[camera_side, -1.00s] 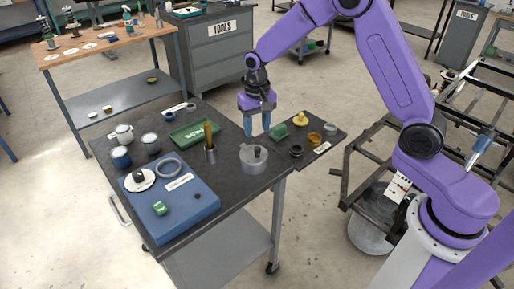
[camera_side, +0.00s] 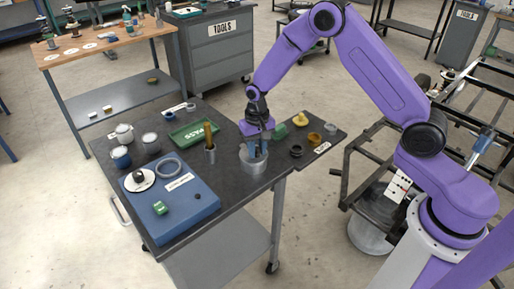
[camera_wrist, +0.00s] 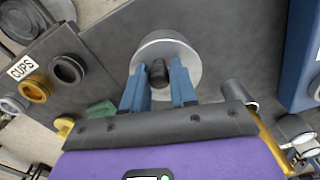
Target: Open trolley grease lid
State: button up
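A round grey metal grease pot (camera_side: 253,165) stands near the right edge of the dark table top. In the wrist view its pale round lid (camera_wrist: 190,52) lies on top with a black knob (camera_wrist: 158,73) at the middle. My gripper (camera_side: 258,149) points down at the pot, its blue fingers low over the lid. In the wrist view the gripper (camera_wrist: 159,80) has one finger on each side of the knob, very close to it. I cannot tell whether the fingers touch the knob. The lid appears seated on the pot.
A metal cup with a brown-handled tool (camera_side: 210,150) stands just left of the pot. A green tray (camera_side: 193,134) and a blue board (camera_side: 178,207) lie further left.

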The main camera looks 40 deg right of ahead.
aim_at(242, 161)
grip_shut()
jog(key=shift+a, duration=0.15)
jog(key=a+m, duration=0.1)
jog(key=m, duration=0.1)
jog(key=a+m, duration=0.1)
jog(key=m, duration=0.1)
jog(key=shift+w+a, duration=0.2)
jog(key=a+m, duration=0.1)
jog(key=m, duration=0.1)
jog(key=w+a+m, duration=0.1)
jog(key=shift+m, duration=0.4)
jog(key=m, duration=0.1)
jog(key=w+a+m, duration=0.1)
jog(key=m, duration=0.1)
jog(key=w+m, duration=0.1)
jog(key=shift+w+a, duration=0.1)
jog(key=shift+a, duration=0.25)
jog(key=shift+w+a+m, duration=0.2)
jog(key=shift+w+m, duration=0.3)
jog(key=shift+m, duration=0.5)
jog(key=shift+w+a+m, duration=0.15)
jog(key=shift+w+m, duration=0.35)
jog(key=shift+m, duration=0.5)
